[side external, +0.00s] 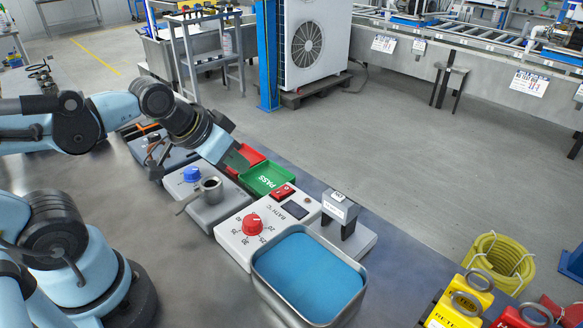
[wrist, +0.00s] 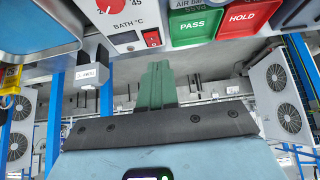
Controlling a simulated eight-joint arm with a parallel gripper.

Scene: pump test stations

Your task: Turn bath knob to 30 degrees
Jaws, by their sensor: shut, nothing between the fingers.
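The red bath knob (side external: 252,223) sits on a white panel (side external: 232,238) marked BATH °C, with a ring of numbers around it. I cannot read its pointer's exact setting. In the wrist view the red knob (wrist: 115,12) is cut by the top edge. My gripper (side external: 240,160) has green fingers and is shut and empty. In the wrist view the closed fingers (wrist: 158,82) point toward the panel's edge.
A water bath (side external: 262,274) with blue water stands right in front of the knob. A red switch (side external: 283,191) and a dark display (side external: 294,210) are behind it. The blue-knobbed station (side external: 191,174), PASS tray (side external: 266,179), HOLD tray (wrist: 249,17) and grey post fixture (side external: 340,212) are close by.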

